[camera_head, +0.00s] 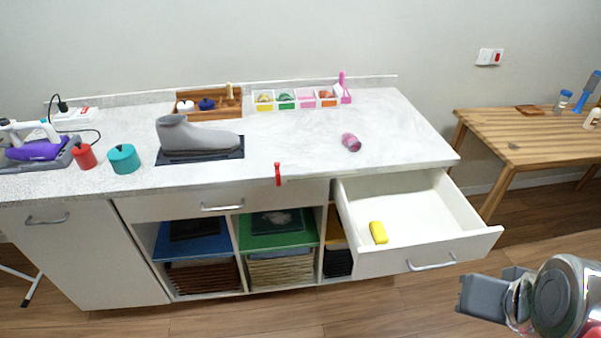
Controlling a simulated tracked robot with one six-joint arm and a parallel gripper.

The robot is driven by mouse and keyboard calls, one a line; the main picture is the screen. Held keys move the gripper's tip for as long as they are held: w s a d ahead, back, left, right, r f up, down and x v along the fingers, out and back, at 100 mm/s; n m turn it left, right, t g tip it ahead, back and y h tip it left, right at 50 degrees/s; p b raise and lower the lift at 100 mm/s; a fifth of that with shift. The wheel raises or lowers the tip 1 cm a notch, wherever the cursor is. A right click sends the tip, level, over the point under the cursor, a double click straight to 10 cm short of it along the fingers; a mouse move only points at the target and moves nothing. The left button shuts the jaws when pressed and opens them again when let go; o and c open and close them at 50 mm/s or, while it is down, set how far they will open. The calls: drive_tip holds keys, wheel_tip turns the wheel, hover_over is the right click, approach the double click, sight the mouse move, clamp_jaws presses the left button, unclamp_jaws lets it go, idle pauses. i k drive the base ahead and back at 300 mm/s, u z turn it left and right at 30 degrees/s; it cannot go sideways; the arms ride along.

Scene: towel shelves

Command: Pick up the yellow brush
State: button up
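A small yellow object, which looks like the yellow brush (378,232), lies in the open white drawer (465,207) at the right end of the counter. It is near the drawer's front left corner, and the rest of the drawer is empty. My gripper (462,294) is at the lower right, in front of and below the drawer, apart from it and pointing left. Its grey fingers show only from the side, so I cannot tell whether they are open or shut.
The drawer front with its handle (432,263) stands out from the white counter (400,130). A pink bottle (351,142) lies on the counter, and a red item (278,174) hangs at its front edge. A wooden table (530,140) stands at right. Floor is clear in front.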

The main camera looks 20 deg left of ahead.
sight(377, 230)
drive_tip(key=u, duration=0.45)
drive_tip(key=k, duration=0.65)
drive_tip(key=u, duration=0.45)
drive_tip(key=i, duration=1.25)
drive_tip(key=u, duration=0.4)
